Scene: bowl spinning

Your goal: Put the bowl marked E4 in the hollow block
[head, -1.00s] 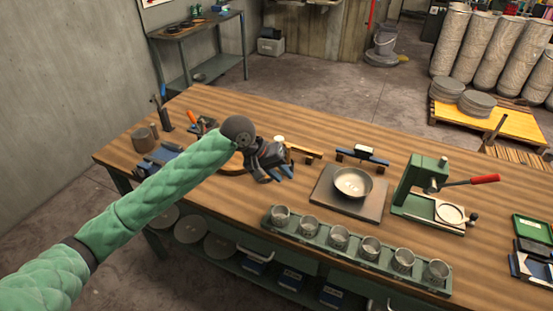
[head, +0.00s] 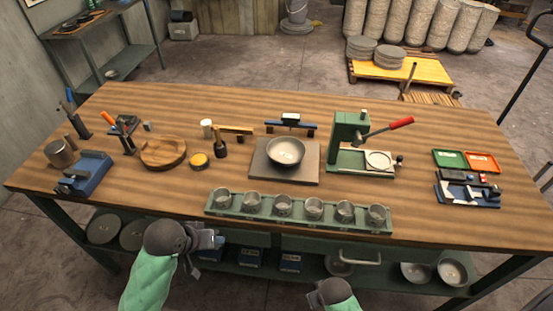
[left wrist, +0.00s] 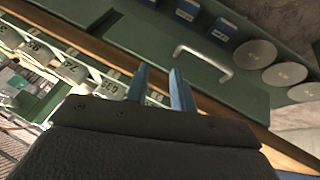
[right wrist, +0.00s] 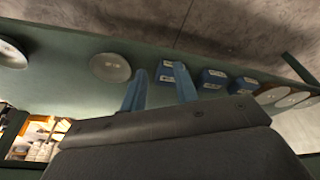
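The hollow block (head: 163,153), a round wooden block with a dished top, sits on the left of the bench and looks empty. A metal bowl (head: 286,150) rests on a dark square plate (head: 262,174) mid-bench; its mark is too small to read. More dishes lie on the lower shelf, such as one (head: 415,272) at the right. My left gripper (head: 216,241) is low before the bench's front edge; its blue fingers are apart and empty in the left wrist view (left wrist: 160,88). My right gripper (head: 322,297) is lower right; its fingers are apart and empty in the right wrist view (right wrist: 158,82).
A green rack (head: 300,219) of several metal cups runs along the bench front. A green press (head: 350,145) with a red-handled lever stands right of the plate. A blue vise-like tool (head: 86,172) and a yellow-topped tin (head: 199,161) flank the hollow block.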

